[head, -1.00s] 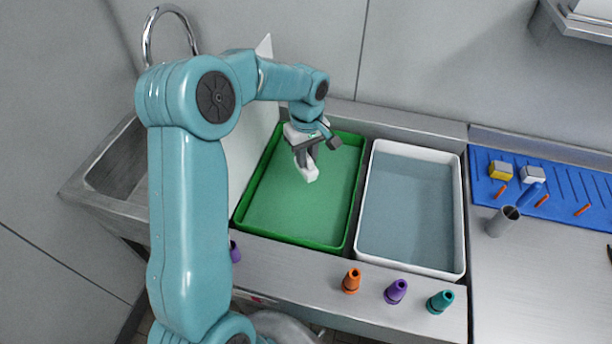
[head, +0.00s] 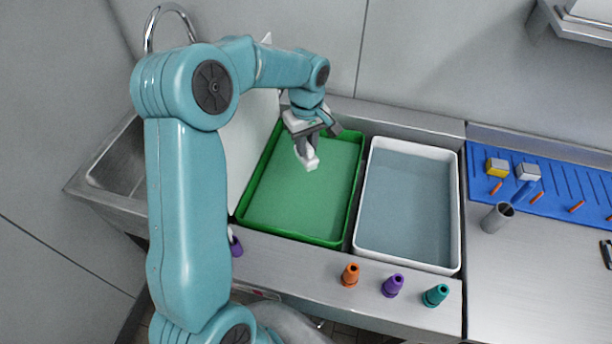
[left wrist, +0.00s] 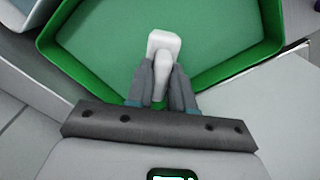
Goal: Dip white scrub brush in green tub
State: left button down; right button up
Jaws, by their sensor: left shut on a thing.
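The green tub (head: 343,228) stands left of the white tub and holds green liquid; it also fills the top of the left wrist view (left wrist: 270,22). My left gripper (head: 306,148) is over the back part of the green tub, pointing down. It is shut on the white scrub brush (head: 309,162). In the left wrist view the brush (left wrist: 163,45) sticks out between the fingers (left wrist: 160,85), its white head outermost. I cannot tell whether the brush head touches the liquid. My right gripper is not in view.
A white tub (head: 457,215) of grey-blue liquid stands to the right. Orange (head: 350,275), purple (head: 393,285) and teal (head: 435,295) cones stand on the front ledge.

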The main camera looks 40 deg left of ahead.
aim_at(307, 143)
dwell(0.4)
pick_arm(q)
notch_tip(307, 143, up, 4)
jog(key=p, duration=0.3)
jog(key=shift+r, duration=0.1)
dwell(0.7)
jog(key=d+f+m+b, duration=0.1)
jog(key=d+f+m, duration=0.1)
jog(key=d+m, duration=0.5)
jog(key=d+f+m+b, duration=0.1)
jog(key=d+f+m, duration=0.1)
jog(key=d+m, duration=0.5)
jog(key=d, duration=0.6)
jog(key=shift+w+f+m+b, duration=0.15)
jog(key=shift+f+m+b, duration=0.15)
jog(key=shift+b, duration=0.05)
